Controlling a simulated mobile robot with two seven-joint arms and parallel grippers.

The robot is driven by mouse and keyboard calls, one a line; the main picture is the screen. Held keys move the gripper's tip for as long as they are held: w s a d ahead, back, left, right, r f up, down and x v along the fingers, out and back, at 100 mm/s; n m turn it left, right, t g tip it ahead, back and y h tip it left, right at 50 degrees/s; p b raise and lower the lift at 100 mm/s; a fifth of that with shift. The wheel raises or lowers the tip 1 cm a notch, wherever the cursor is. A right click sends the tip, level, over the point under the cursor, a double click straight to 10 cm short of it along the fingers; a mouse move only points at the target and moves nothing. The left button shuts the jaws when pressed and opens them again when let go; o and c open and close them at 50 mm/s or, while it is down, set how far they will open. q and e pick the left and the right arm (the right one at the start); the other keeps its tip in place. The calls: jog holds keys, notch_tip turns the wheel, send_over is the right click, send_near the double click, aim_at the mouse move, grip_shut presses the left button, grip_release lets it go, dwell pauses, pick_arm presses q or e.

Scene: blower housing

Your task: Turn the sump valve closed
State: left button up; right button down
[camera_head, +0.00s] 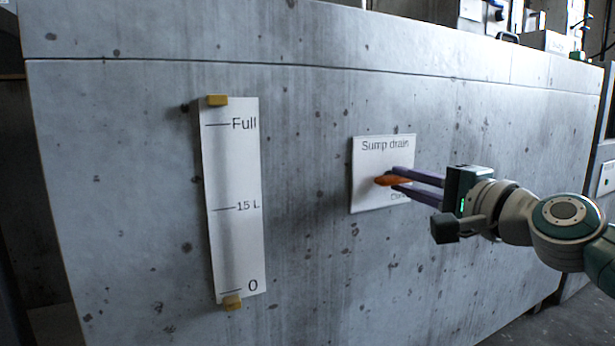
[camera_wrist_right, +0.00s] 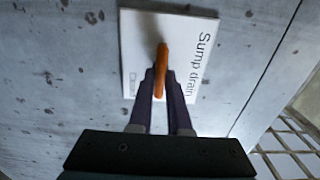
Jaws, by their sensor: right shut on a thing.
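The sump valve's orange handle (camera_head: 388,181) sits in front of a white plate (camera_head: 370,200) marked "Sump drain" on the grey wall panel. More small lettering at the plate's lower right is partly hidden by the fingers. My right gripper (camera_head: 397,179) reaches in from the right and is shut on the handle. In the head view the handle lies roughly level. In the right wrist view the orange handle (camera_wrist_right: 161,70) stands between the purple fingers (camera_wrist_right: 161,88), its far part sticking out beyond the tips. My left gripper is not in view.
A white level strip (camera_head: 232,190) marked Full, 15 L and 0 hangs left of the plate between yellow clips. The speckled grey panel (camera_head: 130,200) is otherwise bare. Various items (camera_head: 545,40) stand on top at the back right.

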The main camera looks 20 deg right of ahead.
dwell(0.5)
jog(key=c, duration=0.9)
grip_release()
jog(key=shift+o, duration=0.2)
jog(key=shift+s, duration=0.3)
jog(key=s+p, duration=0.1)
jog(key=s, duration=0.8)
jog(key=shift+s+d, duration=0.2)
jog(key=shift+d, duration=0.2)
